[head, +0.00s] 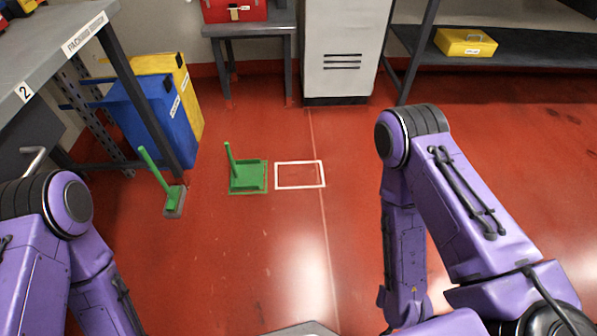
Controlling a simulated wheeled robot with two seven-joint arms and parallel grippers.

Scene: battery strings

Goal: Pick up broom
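A green broom (161,180) with a thin upright handle and a greyish bristle edge stands on the red floor at the left, its handle tilted to the left. A green dustpan (247,177) with an upright handle sits to its right inside a green outline. My two purple arms show at the lower left and the right, both apart from the broom. Neither gripper is in the picture.
A white marked rectangle (300,175) on the floor is empty. A blue bin (160,125) and a yellow bin (184,85) stand by the workbench (55,45) at the left. A grey cabinet (343,50) stands at the back. The middle floor is clear.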

